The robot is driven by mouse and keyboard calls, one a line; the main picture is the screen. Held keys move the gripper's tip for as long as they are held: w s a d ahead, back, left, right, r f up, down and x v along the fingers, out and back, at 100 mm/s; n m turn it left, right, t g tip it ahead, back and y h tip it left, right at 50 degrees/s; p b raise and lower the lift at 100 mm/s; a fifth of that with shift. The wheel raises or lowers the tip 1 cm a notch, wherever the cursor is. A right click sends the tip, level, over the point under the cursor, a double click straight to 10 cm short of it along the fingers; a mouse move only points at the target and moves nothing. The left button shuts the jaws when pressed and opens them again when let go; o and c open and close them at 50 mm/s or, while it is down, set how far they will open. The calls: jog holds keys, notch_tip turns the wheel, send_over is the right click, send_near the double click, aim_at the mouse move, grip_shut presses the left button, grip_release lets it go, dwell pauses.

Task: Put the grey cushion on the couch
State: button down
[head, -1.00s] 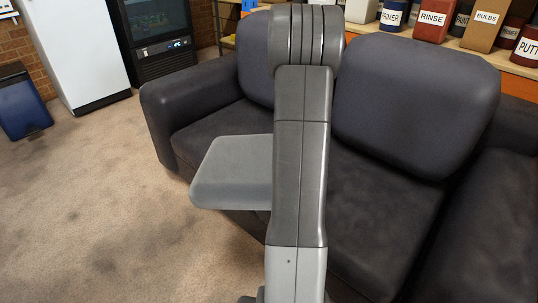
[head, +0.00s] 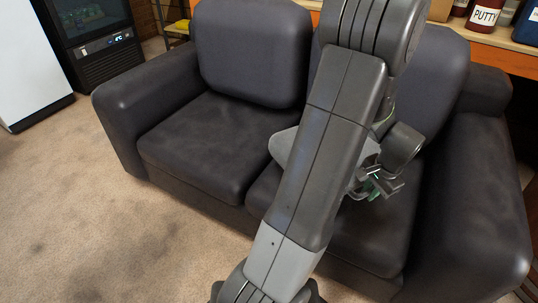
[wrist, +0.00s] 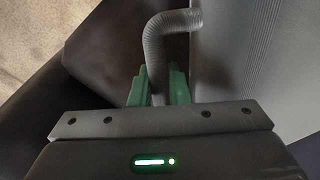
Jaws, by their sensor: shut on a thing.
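The grey cushion (head: 284,147) is mostly hidden behind my arm in the head view; only its light grey left corner shows, in front of the right seat area of the couch. The dark couch (head: 205,140) has two seats, two back cushions and armrests. My gripper (head: 375,187) is over the right seat. In the wrist view, the green fingers of my gripper (wrist: 161,88) are shut on a ribbed grey loop, which joins the cushion's pale face (wrist: 250,60) at the right. Whether the cushion touches the seat cannot be told.
The couch's left seat is bare. A shelf (head: 490,40) with labelled containers stands behind the couch. A white fridge (head: 32,60) and a black glass-door cabinet (head: 95,45) stand at the back left. Carpet (head: 80,190) at the left is clear.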

jog(key=s+d+m, duration=0.3)
jog(key=s+d, duration=0.1)
jog(key=s, duration=0.2)
jog(key=f+b, duration=0.1)
jog(key=f, duration=0.2)
jog(key=f+b, duration=0.1)
jog(key=f, duration=0.3)
jog(key=f+b, duration=0.2)
jog(key=f, duration=0.1)
jog(key=shift+w+a+f, duration=0.15)
jog(key=shift+a+f, duration=0.05)
jog(key=shift+a, duration=0.05)
jog(key=shift+r, duration=0.1)
jog(key=c, duration=1.4)
grip_release()
jog(key=shift+r, duration=0.1)
jog(key=r+p, duration=0.1)
jog(key=r, duration=0.3)
jog(key=s+r+p, duration=0.1)
jog(key=r+p, duration=0.1)
jog(key=r, duration=0.1)
jog(key=s+r+p, duration=0.1)
jog(key=r, duration=0.3)
jog(key=shift+s+d+r, duration=0.1)
jog(key=shift+d+r, duration=0.15)
jog(key=shift+r, duration=0.05)
